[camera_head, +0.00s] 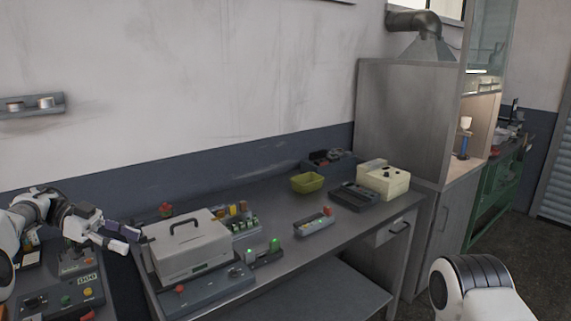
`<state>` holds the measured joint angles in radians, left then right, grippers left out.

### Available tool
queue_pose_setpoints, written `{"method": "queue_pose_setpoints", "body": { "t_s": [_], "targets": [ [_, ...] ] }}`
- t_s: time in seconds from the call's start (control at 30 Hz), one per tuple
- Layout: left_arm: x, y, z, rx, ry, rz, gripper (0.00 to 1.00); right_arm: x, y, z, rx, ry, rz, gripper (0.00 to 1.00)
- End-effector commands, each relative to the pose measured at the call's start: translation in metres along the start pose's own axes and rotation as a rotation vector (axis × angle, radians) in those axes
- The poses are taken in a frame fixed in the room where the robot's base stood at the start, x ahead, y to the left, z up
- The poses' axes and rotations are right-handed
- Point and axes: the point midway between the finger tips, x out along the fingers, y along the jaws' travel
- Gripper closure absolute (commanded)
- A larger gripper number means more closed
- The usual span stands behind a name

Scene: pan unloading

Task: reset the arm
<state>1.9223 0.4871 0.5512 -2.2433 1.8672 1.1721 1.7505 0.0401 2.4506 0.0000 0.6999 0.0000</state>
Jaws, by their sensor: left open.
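My left arm comes in from the left edge, and its gripper (122,238) is open and empty. It hangs in the air, just left of the grey box with a dark handle (188,242) on the bench, apart from it as far as I can tell. Of my right arm only a white and black link (478,287) shows at the lower right. Its gripper is out of the picture. No pan can be made out.
The grey bench (335,240) carries a yellow-green bin (307,182), a cream box (384,180) and several small devices. A control panel (62,298) lies below my left gripper. A tall grey cabinet (408,120) stands at the right. Open floor shows at the far right.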

Motion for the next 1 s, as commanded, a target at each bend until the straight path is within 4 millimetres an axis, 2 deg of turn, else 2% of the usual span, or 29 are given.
{"method": "queue_pose_setpoints", "body": {
  "t_s": [0.03, 0.23, 0.37, 0.57, 0.67, 0.73, 0.77, 0.8, 0.87, 0.9, 0.97, 1.0],
  "targets": [
    [0.012, -0.001, 0.014, -0.007, -0.003, 0.013, 0.57, 0.011, 0.0, 0.0, 0.0, 0.001, 0.0, 0.6],
    [0.051, 0.001, 0.032, -0.041, 0.0, 0.08, 0.57, 0.023, 0.0, 0.0, 0.0, 0.001, 0.0, 0.6],
    [0.087, 0.007, 0.047, -0.096, 0.058, 0.134, 0.57, 0.032, 0.0, 0.0, -0.001, 0.001, 0.0, 0.6],
    [0.166, 0.015, 0.07, -0.239, 0.246, 0.162, 0.57, 0.05, 0.0, 0.0, 0.0, 0.0, 0.0, 0.6],
    [0.215, 0.018, 0.086, -0.343, 0.375, 0.115, 0.57, 0.06, 0.0, 0.0, 0.0, 0.0, 0.0, 0.6],
    [0.252, 0.02, 0.104, -0.44, 0.463, 0.042, 0.57, 0.069, 0.001, 0.0, 0.0, 0.0, 0.0, 0.6],
    [0.27, 0.022, 0.115, -0.491, 0.497, -0.005, 0.57, 0.072, 0.001, 0.0, 0.0, 0.0, 0.0, 0.6],
    [0.293, 0.025, 0.134, -0.572, 0.531, -0.085, 0.57, 0.078, 0.001, 0.0, 0.0, 0.0, 0.0, 0.6],
    [0.326, 0.035, 0.171, -0.713, 0.546, -0.238, 0.57, 0.086, 0.001, 0.0, 0.0, 0.001, 0.0, 0.6],
    [0.344, 0.047, 0.201, -0.813, 0.52, -0.355, 0.57, 0.09, 0.001, 0.0, 0.0, 0.0, 0.0, 0.6],
    [0.363, 0.073, 0.247, -0.951, 0.434, -0.523, 0.57, 0.095, 0.001, 0.0, 0.0, 0.0, 0.0, 0.6],
    [0.37, 0.095, 0.276, -1.033, 0.352, -0.621, 0.57, 0.097, 0.001, 0.0, 0.0, 0.0, 0.0, 0.6]
  ]
}}
